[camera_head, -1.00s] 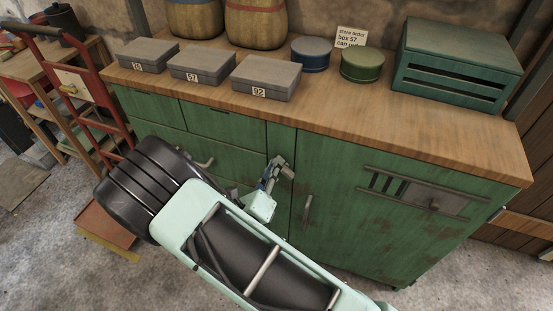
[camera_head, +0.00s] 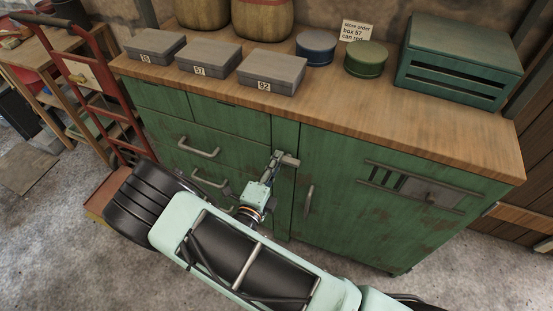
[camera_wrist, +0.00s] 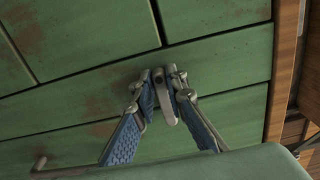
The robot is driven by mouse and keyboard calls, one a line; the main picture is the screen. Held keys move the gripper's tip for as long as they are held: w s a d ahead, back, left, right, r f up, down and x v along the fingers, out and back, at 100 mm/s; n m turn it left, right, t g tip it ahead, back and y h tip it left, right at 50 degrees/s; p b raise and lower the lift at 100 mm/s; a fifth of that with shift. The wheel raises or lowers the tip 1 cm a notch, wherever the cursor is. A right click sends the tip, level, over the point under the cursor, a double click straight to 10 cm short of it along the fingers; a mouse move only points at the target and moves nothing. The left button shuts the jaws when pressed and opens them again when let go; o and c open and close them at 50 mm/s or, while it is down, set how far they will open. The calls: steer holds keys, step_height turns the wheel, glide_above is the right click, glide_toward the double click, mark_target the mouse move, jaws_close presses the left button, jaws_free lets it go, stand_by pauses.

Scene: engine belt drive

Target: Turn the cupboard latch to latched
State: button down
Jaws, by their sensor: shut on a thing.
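The latch (camera_head: 288,159) is a small grey metal piece on the green cupboard's (camera_head: 340,215) front, on the narrow upright strip left of the door. My gripper (camera_head: 273,167) is at the latch, its fingers reaching up to it from below in the head view. In the wrist view, the two blue-padded fingertips of my gripper (camera_wrist: 165,85) are closed around the grey latch bar (camera_wrist: 164,103), one on each side. The fingers partly hide the latch, so its exact angle is hard to tell.
The door has a vertical handle (camera_head: 309,201) and a slotted metal panel (camera_head: 412,188). Drawer handles (camera_head: 199,148) stick out at the left. Grey boxes (camera_head: 272,72), blue and green tins (camera_head: 366,59) and a green crate (camera_head: 459,60) stand on the wooden top. A red hand truck (camera_head: 95,85) stands left.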

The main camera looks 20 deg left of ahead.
steer(key=shift+f, duration=0.1)
stand_by(0.4)
steer(key=c, duration=1.9)
jaws_free()
steer(key=shift+c, duration=0.2)
steer(key=shift+s, duration=0.1)
steer(key=s, duration=1.2)
steer(key=shift+a, duration=0.45)
